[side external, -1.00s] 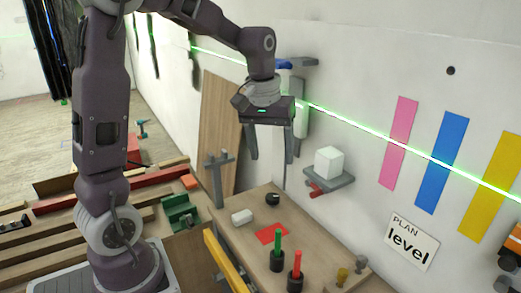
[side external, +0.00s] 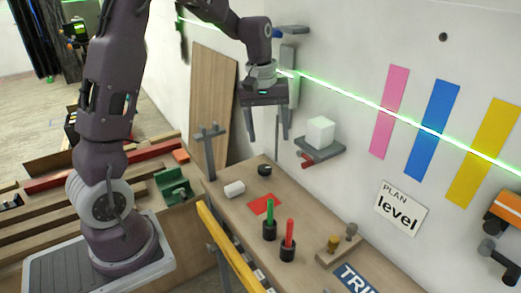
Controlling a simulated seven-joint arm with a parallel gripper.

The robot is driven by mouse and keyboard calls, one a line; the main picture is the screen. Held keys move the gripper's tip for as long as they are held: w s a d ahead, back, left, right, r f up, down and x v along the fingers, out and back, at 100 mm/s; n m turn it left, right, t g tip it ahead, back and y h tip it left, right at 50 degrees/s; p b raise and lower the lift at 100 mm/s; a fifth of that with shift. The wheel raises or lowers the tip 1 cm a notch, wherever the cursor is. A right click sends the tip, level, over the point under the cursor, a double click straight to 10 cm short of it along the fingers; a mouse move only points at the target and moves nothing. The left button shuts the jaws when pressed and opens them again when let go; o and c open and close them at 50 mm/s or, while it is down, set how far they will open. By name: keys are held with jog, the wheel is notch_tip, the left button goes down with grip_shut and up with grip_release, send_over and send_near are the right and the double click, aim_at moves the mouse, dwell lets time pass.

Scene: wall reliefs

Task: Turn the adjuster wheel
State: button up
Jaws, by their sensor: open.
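My gripper (side external: 267,139) points down with its two fingers apart and nothing between them. It hangs near the wall, left of a small grey shelf (side external: 333,147) that carries a white cube (side external: 320,131). A red knob-like part (side external: 307,160) sits under the left side of this shelf; it may be the adjuster wheel, but it is too small to tell. My gripper is apart from it, higher and to the left in the picture.
Below is a wooden bench (side external: 228,207) with a black round piece (side external: 264,169), a white cylinder (side external: 234,189), a red card (side external: 263,204), and green (side external: 269,213) and red (side external: 289,236) markers in black holders. Grey brackets (side external: 289,62) stick out of the wall behind my gripper. A green laser line crosses the wall.

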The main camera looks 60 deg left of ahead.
jog(key=w+a+f+n+g, duration=0.1)
jog(key=w+a+f+n, duration=0.15)
jog(key=f, duration=0.25)
jog(key=w+a+f+n, duration=0.1)
jog(key=a+f, duration=0.3)
jog(key=f, duration=0.2)
jog(key=n, duration=0.3)
send_over(265, 168)
notch_tip(265, 168, down, 2)
jog(key=shift+a+f, duration=0.15)
jog(key=shift+f, duration=0.05)
notch_tip(265, 168, down, 6)
jog(key=shift+f, duration=0.25)
jog(key=shift+c, duration=0.3)
jog(key=c, duration=1.3)
jog(key=shift+m, duration=0.25)
jog(key=shift+m, duration=3.2)
